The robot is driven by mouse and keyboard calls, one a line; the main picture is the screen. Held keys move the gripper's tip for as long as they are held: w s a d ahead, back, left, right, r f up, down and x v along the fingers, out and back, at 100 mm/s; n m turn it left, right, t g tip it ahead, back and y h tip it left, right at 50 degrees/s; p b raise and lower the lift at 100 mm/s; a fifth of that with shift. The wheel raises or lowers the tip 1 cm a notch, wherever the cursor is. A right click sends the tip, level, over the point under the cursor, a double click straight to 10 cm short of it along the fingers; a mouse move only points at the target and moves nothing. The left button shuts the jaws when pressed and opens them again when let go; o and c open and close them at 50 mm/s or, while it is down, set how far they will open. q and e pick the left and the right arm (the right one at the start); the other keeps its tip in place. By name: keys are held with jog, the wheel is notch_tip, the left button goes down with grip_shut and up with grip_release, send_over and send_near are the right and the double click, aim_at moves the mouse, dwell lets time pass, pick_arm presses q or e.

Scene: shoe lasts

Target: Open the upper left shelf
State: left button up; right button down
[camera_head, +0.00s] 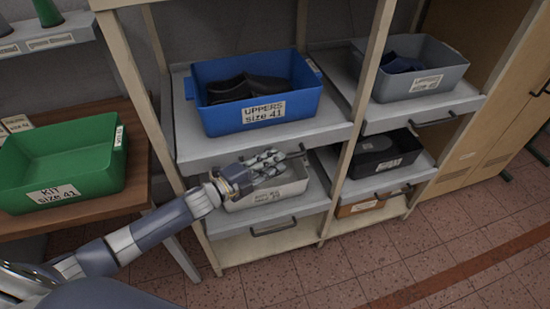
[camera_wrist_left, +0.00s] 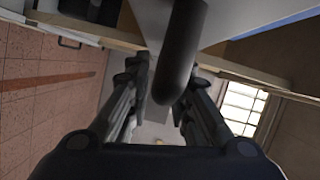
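The upper left shelf (camera_head: 205,149) is a grey pull-out board carrying a blue bin (camera_head: 223,121) labelled "UPPERS size 41", with dark pieces inside. My left gripper (camera_head: 272,162) is just below its front edge, close to the right part of that edge. A dark handle bar (camera_wrist_left: 182,48) fills the top middle of the left wrist view. My left gripper's fingers (camera_wrist_left: 168,92) are parted, one on each side of the bar. I cannot tell whether they touch it. My right gripper is not in view.
Below is another shelf with a light bin (camera_head: 285,190). To the right are shelves with a grey bin (camera_head: 440,65) and a black bin (camera_head: 380,150). A green bin (camera_head: 70,155) sits on the wooden table at left. Tiled floor (camera_head: 400,255) in front is clear.

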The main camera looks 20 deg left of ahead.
pick_arm(q)
jog(key=shift+w+d, duration=0.3)
jog(key=shift+w, duration=0.15)
grip_shut()
jog(key=shift+s, duration=0.15)
